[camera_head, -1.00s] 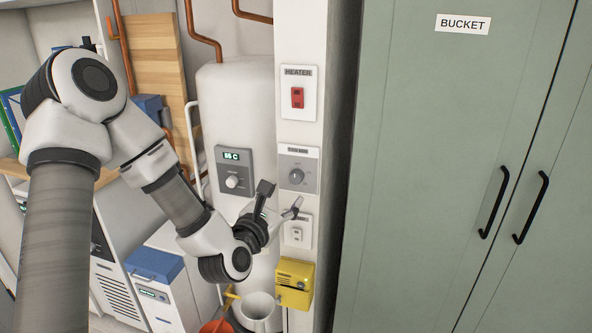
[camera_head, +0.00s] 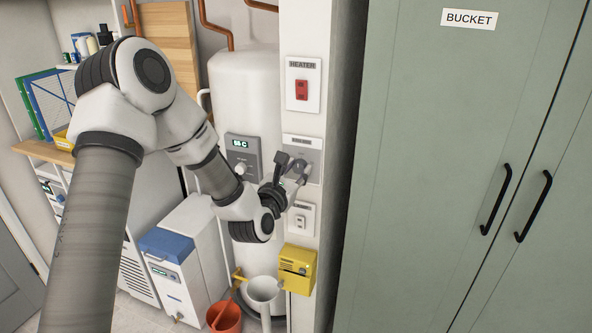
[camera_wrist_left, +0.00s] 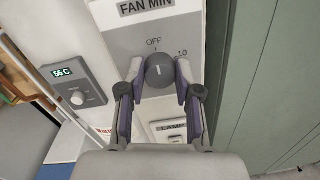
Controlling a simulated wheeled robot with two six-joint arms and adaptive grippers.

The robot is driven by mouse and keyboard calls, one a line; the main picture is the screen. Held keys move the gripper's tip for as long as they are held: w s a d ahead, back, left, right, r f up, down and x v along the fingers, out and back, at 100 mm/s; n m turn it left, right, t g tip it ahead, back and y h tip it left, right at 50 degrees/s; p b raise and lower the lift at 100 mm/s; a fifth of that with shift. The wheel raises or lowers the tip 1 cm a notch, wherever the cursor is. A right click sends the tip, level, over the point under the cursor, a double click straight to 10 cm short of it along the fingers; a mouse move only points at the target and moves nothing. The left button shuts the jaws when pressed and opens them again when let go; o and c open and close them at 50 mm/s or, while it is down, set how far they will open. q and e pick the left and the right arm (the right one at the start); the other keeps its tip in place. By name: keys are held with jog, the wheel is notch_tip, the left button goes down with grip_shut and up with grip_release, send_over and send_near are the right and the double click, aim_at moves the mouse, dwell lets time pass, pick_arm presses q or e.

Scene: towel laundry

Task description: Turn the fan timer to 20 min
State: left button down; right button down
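The fan timer is a grey plate labelled FAN MIN (camera_wrist_left: 200,32), with a dark round knob (camera_wrist_left: 159,71). The knob's white mark points up, toward OFF; the 10 mark is to its upper right. The lower dial marks are hidden. In the head view the timer plate (camera_head: 315,148) is partly covered by my left gripper (camera_head: 293,165). In the left wrist view my left gripper (camera_wrist_left: 160,74) has one finger on each side of the knob, close to it, with slight gaps seeming to remain. My right gripper is out of view.
A red HEATER switch (camera_head: 301,90) is above the timer and a LAMP switch (camera_head: 301,219) below. A thermostat panel reading 55 C (camera_wrist_left: 73,83) is to the left. A yellow box (camera_head: 297,268) is lower down. A green cabinet (camera_head: 420,130) stands to the right.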

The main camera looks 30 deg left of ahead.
pick_arm(q)
jog(key=shift+m, duration=0.3)
jog(key=shift+f+m+b, duration=0.1)
jog(key=shift+m+b, duration=0.9)
jog(key=shift+m, duration=0.2)
jog(key=m+b, duration=0.1)
jog(key=m, duration=0.2)
jog(key=shift+d+b, duration=0.1)
jog(key=shift+b, duration=0.3)
jog(key=m+b, duration=0.1)
jog(key=m, duration=0.3)
jog(key=shift+g, duration=0.3)
jog(key=m+b, duration=0.1)
jog(key=m, duration=0.3)
jog(key=shift+y+b, duration=0.3)
jog(key=shift+y, duration=0.1)
jog(key=m+b, duration=0.1)
jog(key=m, duration=0.5)
jog(key=shift+d+f, duration=0.1)
jog(key=m, duration=0.3)
jog(key=shift+m+y, duration=0.3)
jog(key=shift+m, duration=1.6)
jog(key=shift+f, duration=0.1)
